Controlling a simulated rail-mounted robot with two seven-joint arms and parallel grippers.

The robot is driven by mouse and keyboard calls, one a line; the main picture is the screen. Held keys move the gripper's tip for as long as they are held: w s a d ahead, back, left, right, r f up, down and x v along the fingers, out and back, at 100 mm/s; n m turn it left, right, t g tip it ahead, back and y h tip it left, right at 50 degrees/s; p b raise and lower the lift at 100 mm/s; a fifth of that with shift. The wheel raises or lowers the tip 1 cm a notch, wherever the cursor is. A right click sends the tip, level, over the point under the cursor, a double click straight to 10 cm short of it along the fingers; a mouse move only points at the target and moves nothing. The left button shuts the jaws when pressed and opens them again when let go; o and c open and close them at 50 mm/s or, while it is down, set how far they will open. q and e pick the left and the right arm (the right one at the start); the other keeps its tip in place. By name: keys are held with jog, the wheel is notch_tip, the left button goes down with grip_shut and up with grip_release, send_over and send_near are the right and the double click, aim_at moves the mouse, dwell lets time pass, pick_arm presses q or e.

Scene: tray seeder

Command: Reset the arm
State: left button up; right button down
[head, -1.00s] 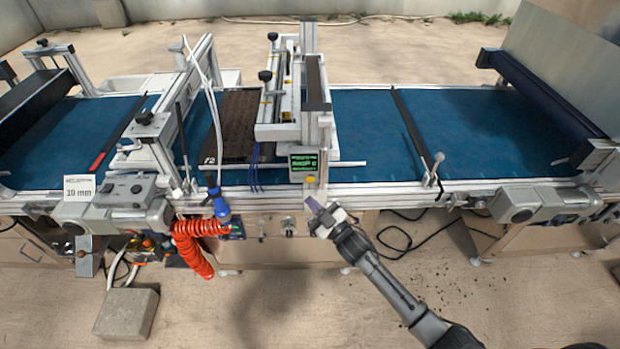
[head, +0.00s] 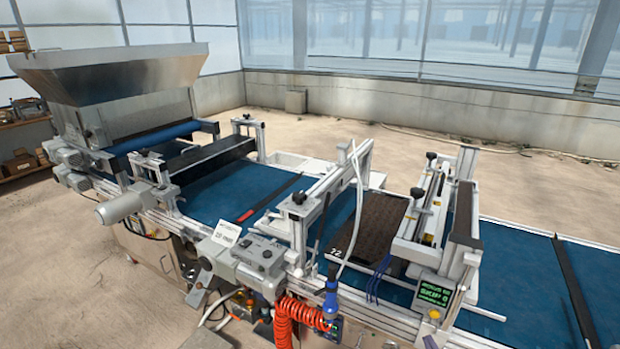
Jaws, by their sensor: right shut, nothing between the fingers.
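My left gripper is not in view.
A metal hopper (head: 115,75) stands at the far left end of the line. A grey control box (head: 255,262) and an orange coiled hose (head: 290,318) are at the front edge. Upright frames cross the belt. The floor behind is mostly clear.

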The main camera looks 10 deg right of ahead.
jog(key=d+f+m+g+h, duration=0.3)
jog(key=d+f+g+h, duration=0.1)
jog(key=f+g, duration=0.1)
jog(key=s+a+r+m+g+y, duration=0.1)
jog(key=s+a+g, duration=0.4)
jog(key=s+a, duration=0.45)
jog(key=s+a+g+y, duration=0.1)
jog(key=s+a+g, duration=0.45)
jog(key=s, duration=0.75)
jog(key=s+a+f+g, duration=0.1)
jog(key=s+f, duration=0.2)
jog(key=s, duration=0.3)
jog(key=s+a+f+g, duration=0.1)
jog(key=s+a+f, duration=0.15)
jog(key=s, duration=0.35)
notch_tip(320, 180, up, 37)
jog(key=p, duration=3.6)
jog(key=shift+d+f+y+p, duration=0.15)
jog(key=shift+d+y+p, duration=0.2)
jog(key=shift+d+y, duration=0.05)
